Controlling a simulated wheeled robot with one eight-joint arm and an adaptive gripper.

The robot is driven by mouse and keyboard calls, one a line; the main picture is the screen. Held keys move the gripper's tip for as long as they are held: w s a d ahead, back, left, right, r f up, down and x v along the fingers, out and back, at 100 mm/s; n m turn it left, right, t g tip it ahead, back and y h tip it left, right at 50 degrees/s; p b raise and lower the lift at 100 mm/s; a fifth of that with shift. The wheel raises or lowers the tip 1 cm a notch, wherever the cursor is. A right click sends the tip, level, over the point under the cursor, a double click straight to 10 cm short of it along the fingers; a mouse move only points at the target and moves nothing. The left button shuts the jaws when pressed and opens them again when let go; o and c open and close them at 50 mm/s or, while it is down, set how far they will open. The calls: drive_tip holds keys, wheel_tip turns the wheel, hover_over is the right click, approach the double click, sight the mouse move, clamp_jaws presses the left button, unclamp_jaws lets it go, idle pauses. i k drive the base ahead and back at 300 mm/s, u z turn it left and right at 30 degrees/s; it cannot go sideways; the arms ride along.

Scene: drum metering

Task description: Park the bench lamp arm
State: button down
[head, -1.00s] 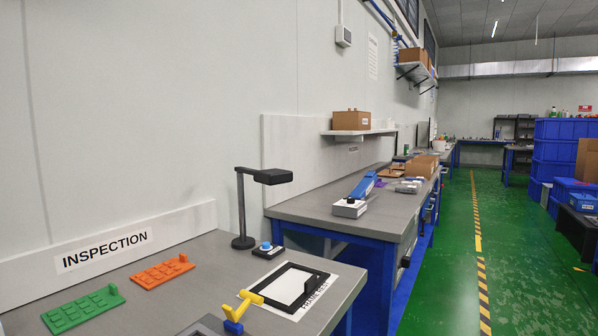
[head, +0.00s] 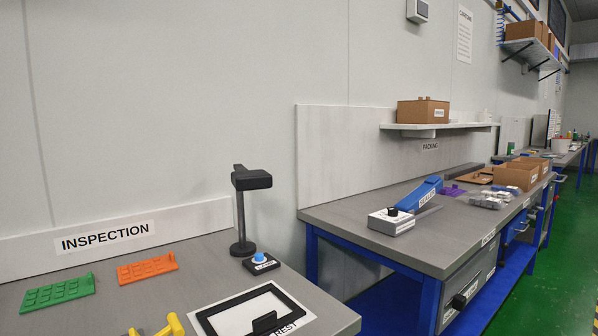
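The bench lamp (head: 240,205) stands at the back right of the inspection bench in the head view. A small box with a blue button (head: 260,262) sits on the bench beside the lamp's base. My gripper is not in view.
The inspection bench (head: 205,265) carries green (head: 58,291) and orange (head: 147,267) trays, a black frame (head: 258,311) on a white sheet and a yellow piece (head: 170,327). A packing bench (head: 350,205) stands right, beyond a gap. Green floor (head: 525,270) lies clear at right.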

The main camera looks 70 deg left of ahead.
sight(242, 179)
drive_tip(key=i, duration=1.55)
drive_tip(key=u, duration=4.1)
drive_tip(key=i, duration=1)
drive_tip(key=z, duration=0.05)
